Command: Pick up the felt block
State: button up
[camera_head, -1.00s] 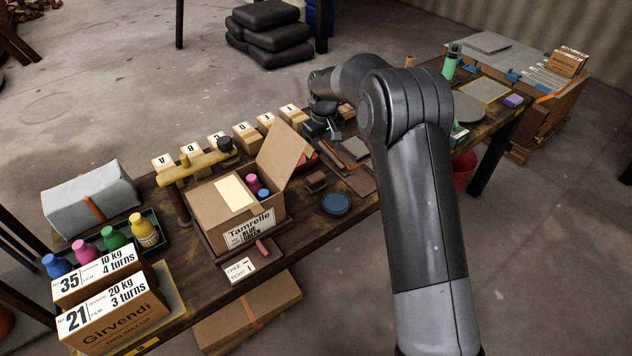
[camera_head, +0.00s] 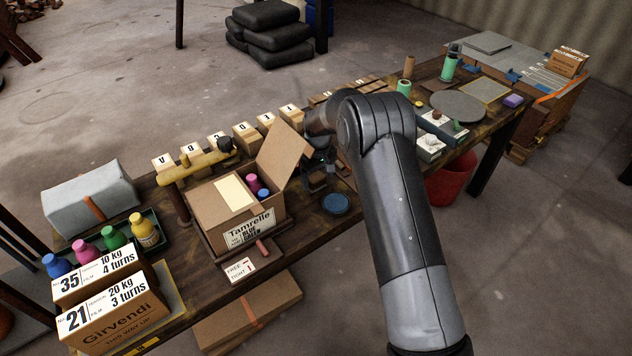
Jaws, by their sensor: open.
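My gripper (camera_head: 318,182) is open and points down close to the table, just right of the open carton (camera_head: 238,212) and behind the round blue lid (camera_head: 335,204). It is small and dark here, and my arm covers part of the area behind it. A small brown block, possibly the felt block, stood at this spot a second ago. It is now hidden by the gripper or too dark to make out, so I cannot tell whether it lies between the fingers.
The carton's raised flap (camera_head: 283,152) stands close to the left of my wrist. A row of lettered boxes (camera_head: 240,133) lines the back edge. A grey disc (camera_head: 458,105), a green bottle (camera_head: 449,65) and a purple block (camera_head: 513,100) lie at the right end.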

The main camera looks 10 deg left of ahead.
aim_at(320, 178)
jog(key=shift+f, duration=0.9)
jog(key=c, duration=1.1)
jog(key=shift+w+r, duration=0.1)
jog(key=shift+r, duration=0.35)
jog(key=r, duration=0.4)
jog(key=shift+d, duration=0.4)
jog(key=s+d+r, duration=0.2)
jog(key=d+r, duration=0.4)
jog(key=d, duration=0.4)
jog(key=shift+d, duration=0.35)
jog(key=shift+r, duration=0.1)
jog(key=o, duration=0.5)
jog(key=shift+c, duration=0.2)
jog(key=c, duration=0.3)
